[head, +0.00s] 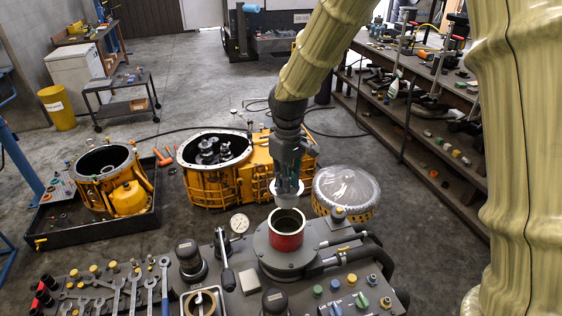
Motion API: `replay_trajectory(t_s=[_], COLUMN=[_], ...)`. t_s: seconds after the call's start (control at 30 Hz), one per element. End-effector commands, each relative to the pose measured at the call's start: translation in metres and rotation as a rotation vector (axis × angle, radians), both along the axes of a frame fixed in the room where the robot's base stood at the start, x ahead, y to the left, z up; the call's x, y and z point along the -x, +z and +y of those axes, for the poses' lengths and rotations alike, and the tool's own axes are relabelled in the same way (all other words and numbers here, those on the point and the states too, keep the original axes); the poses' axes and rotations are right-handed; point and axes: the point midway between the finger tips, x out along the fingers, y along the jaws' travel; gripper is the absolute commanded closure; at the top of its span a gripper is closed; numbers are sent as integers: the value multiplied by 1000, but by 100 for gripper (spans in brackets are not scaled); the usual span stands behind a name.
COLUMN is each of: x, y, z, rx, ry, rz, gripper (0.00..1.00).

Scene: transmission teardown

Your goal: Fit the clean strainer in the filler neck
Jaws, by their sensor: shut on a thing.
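The filler neck (286,240) is a red-banded cylinder with a pale metal rim and a dark open mouth, standing upright on a grey round base. My gripper (287,187) points down just behind and above the mouth in the picture. It is shut on a small whitish cup-like piece, which I take to be the clean strainer (288,199). The strainer hangs roughly upright close to the neck's far rim. Whether it touches the rim or is apart from it, I cannot tell. The fingers hide part of its top.
A grey bench (330,260) carries the neck, coloured knobs, hoses, a gauge (239,223) and spanners. A yellow drum with a clear cover (347,188) stands close right of my gripper. An open yellow housing (205,180) is behind left. A shelf rack (430,110) lines the right.

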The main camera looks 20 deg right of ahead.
Motion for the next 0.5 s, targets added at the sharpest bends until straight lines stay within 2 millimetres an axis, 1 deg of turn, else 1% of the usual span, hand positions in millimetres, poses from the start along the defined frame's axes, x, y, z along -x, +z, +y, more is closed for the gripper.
replay_trajectory(t_s=[0.13, 0.23, 0.5], x=[3, 4, 0], y=[0, -4, -26], z=[-2, -5, -5], rx=[0, 0, 0], ry=[-4, -7, -8], rz=[-3, -3, 2], gripper=[100, 100, 100])
